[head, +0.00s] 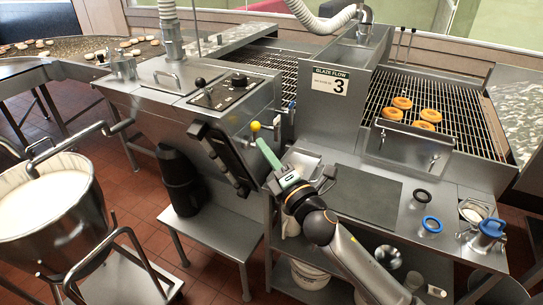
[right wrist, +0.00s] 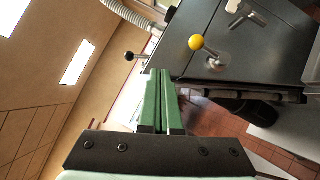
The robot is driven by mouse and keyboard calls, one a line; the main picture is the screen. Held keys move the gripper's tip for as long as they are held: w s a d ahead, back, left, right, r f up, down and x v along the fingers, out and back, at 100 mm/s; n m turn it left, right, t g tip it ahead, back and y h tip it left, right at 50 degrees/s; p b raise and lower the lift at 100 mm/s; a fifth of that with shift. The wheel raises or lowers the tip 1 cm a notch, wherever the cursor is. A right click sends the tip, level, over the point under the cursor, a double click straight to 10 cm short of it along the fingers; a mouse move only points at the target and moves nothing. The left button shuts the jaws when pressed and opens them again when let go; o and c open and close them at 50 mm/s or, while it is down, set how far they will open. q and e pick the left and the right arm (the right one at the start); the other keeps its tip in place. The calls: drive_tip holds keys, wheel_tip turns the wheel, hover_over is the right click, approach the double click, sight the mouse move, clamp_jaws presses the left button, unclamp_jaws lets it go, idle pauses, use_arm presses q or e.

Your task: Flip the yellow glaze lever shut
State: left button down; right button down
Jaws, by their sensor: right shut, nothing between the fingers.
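The yellow glaze lever is a yellow ball knob (head: 255,126) on a short metal stem at the side of the steel glaze machine, in the middle of the head view. It also shows in the right wrist view (right wrist: 196,42), up and right of the fingertips, its stem rising from a dark panel. My right gripper (head: 260,143) has green fingers pointing up to just below the knob. In the right wrist view its fingers (right wrist: 160,74) are side by side, shut and empty, with a visible gap to the knob. My left gripper is not in view.
A sign reading "GLAZE FLOW 3" (head: 330,80) is on the housing right of the lever. A rack (head: 455,105) holds several doughnuts. A black-knobbed lever (right wrist: 129,56) stands left of the fingers in the wrist view. A large pot (head: 85,240) stands at the left.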

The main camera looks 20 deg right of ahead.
drive_tip(key=shift+s+d+r, duration=0.1)
drive_tip(key=shift+s+r, duration=0.1)
drive_tip(key=shift+s, duration=1.45)
drive_tip(key=s+a+f+m+g+h, duration=0.1)
drive_tip(key=s+f+m+g, duration=0.3)
drive_tip(key=f, duration=0.6)
drive_tip(key=s+f+m+g, duration=0.1)
drive_tip(key=s+f+m, duration=0.2)
drive_tip(key=f+m, duration=0.45)
drive_tip(key=s+a+f+m+g, duration=0.2)
drive_tip(key=s+f+m, duration=0.3)
drive_tip(key=s+f, duration=0.3)
drive_tip(key=s+a+f+m+g, duration=0.2)
drive_tip(key=s+f+m+g, duration=0.2)
drive_tip(key=s+f, duration=0.5)
drive_tip(key=shift+s+a+f+m+y, duration=0.2)
drive_tip(key=shift+a+m+y, duration=0.2)
drive_tip(key=shift+m, duration=0.05)
